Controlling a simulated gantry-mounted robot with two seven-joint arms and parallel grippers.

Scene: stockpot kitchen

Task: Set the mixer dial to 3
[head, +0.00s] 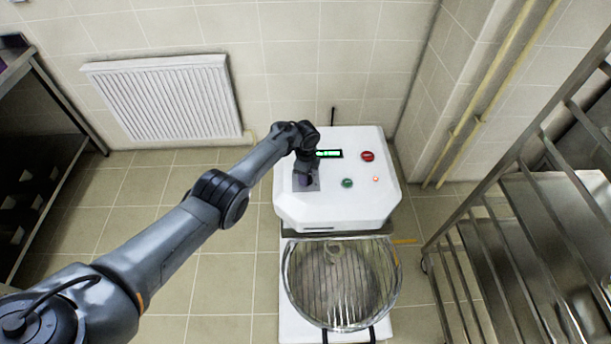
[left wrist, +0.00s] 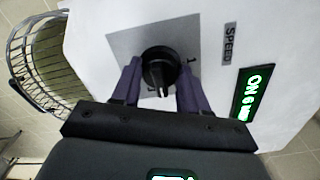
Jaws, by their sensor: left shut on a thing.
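The mixer (head: 345,200) is a white housing with a sloped top. Its black round dial (left wrist: 160,66) sits on a grey square plate (left wrist: 122,45) in the left wrist view. My left gripper (head: 307,178) reaches down onto this plate in the head view and hides the dial there. In the left wrist view its two purple fingers (left wrist: 160,78) are shut on the dial, one on each side. A small mark like a 1 shows right of the dial; other marks are partly covered. The setting cannot be read. My right gripper is in neither view.
A red button (head: 368,156), a green button (head: 347,183) and a small red light (head: 376,179) are on the top. A wire-guarded bowl (head: 342,283) is in front; a metal rack (head: 510,240) stands right.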

